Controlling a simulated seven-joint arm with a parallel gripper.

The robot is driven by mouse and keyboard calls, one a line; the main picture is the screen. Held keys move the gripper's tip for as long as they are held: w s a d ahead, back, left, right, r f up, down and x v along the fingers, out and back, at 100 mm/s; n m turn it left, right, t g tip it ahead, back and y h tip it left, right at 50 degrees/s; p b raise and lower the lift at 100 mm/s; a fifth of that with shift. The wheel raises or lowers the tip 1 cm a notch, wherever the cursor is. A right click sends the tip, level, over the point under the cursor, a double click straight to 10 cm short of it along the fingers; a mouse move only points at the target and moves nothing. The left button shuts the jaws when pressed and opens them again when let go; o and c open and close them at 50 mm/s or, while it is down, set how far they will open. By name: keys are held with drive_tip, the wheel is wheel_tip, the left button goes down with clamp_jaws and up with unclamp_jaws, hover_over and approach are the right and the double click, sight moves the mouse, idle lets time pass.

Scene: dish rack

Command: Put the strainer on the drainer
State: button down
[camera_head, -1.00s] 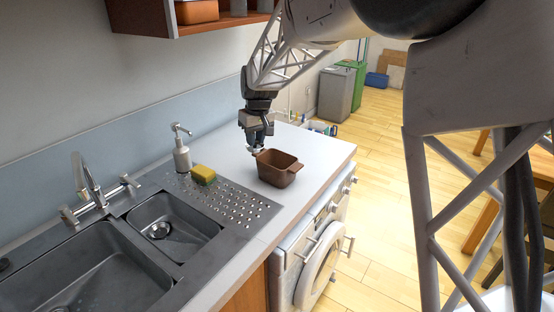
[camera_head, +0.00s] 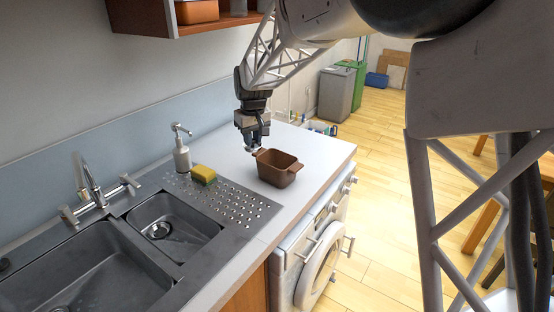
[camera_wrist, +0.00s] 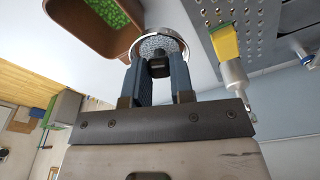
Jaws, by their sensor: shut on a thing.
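My gripper (camera_head: 253,143) hangs above the worktop, just left of the brown pot (camera_head: 278,168). In the wrist view my gripper (camera_wrist: 159,80) is shut on the dark handle of the strainer (camera_wrist: 150,43), which has a round shiny rim and grey mesh. The strainer is off the worktop beside the pot, and is too small to make out clearly in the head view. The drainer (camera_head: 228,203) is the grey perforated board right of the small sink. It also shows at the upper right of the wrist view (camera_wrist: 262,32).
A yellow-green sponge (camera_head: 204,174) lies on the back part of the drainer. The pot holds something green (camera_wrist: 112,12). The front of the drainer is clear. A cupboard (camera_head: 150,18) hangs overhead.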

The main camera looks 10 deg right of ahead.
drive_tip(key=shift+r, duration=0.65)
